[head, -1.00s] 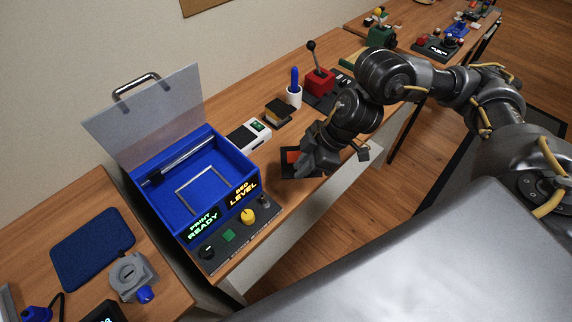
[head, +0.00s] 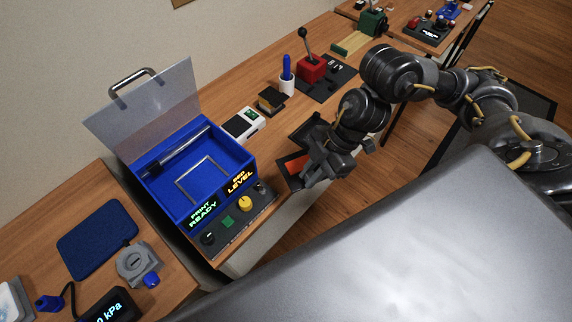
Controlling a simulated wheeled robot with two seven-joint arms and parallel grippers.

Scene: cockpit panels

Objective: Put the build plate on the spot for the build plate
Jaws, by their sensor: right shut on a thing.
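The build plate (head: 293,166) is a thin dark plate with an orange-red patch. My right gripper (head: 311,177) is shut on its right side, and its fingers hide part of it. The plate is near the front edge of the table, just right of the blue printer box (head: 233,158). The spot for the plate seems to be the light square outline (head: 188,194) on the printer's blue floor. The outline is empty, and the clear lid (head: 143,108) with its handle stands open. My left gripper is not in view.
A dark holder (head: 305,124) lies behind the plate, partly hidden by my arm. The printer's front panel has a yellow knob (head: 245,203).

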